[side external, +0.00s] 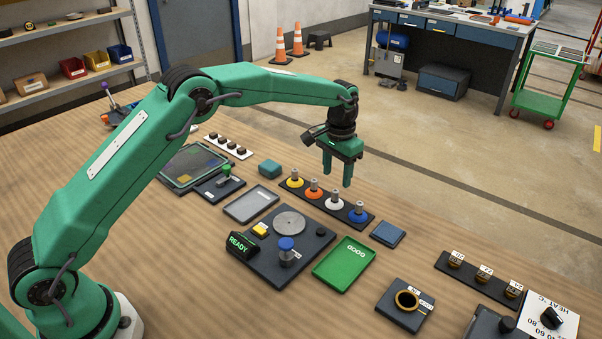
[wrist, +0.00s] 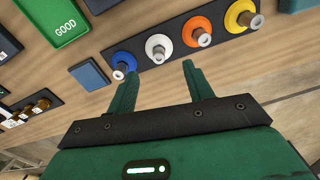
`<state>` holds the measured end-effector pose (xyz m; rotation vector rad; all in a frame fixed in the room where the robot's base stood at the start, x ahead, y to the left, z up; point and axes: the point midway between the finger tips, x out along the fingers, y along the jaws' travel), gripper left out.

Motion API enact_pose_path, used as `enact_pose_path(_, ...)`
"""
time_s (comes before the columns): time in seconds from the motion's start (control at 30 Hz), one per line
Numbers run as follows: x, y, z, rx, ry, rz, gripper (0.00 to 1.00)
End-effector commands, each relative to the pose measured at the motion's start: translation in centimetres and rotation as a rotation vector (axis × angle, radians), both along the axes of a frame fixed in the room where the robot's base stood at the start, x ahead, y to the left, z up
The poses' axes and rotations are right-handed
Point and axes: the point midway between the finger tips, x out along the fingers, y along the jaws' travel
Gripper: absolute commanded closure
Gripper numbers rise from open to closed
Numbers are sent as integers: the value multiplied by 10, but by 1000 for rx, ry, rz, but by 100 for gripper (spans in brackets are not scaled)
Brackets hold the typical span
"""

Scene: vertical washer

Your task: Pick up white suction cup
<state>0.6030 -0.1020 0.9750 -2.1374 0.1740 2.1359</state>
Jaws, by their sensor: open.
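The white suction cup (side external: 334,203) stands in a black rack (side external: 312,201) between the orange cup (side external: 314,190) and the blue cup (side external: 358,212); a yellow cup (side external: 294,180) is at the far end. In the wrist view the white cup (wrist: 158,46) is ahead of my fingertips, between the blue cup (wrist: 122,64) and the orange cup (wrist: 197,31). My gripper (side external: 337,184) is open and empty, pointing down above the rack. In the wrist view its fingers (wrist: 192,68) are spread, apart from the cups.
A green GOOD tray (side external: 344,264), a blue pad (side external: 387,234) and a dark fixture (side external: 270,265) with a READY display surround the rack. A black holder with a ring (side external: 406,301) is nearer the camera. Bare wood lies beyond the rack.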

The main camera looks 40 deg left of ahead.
Motion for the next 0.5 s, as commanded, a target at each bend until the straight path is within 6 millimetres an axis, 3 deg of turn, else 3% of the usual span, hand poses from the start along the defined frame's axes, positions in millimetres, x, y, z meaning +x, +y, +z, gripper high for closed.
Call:
enact_pose_path(0.23,-1,0,-21,0,3,0,48)
enact_pose_path(0.5,-1,0,-25,0,1,0,48)
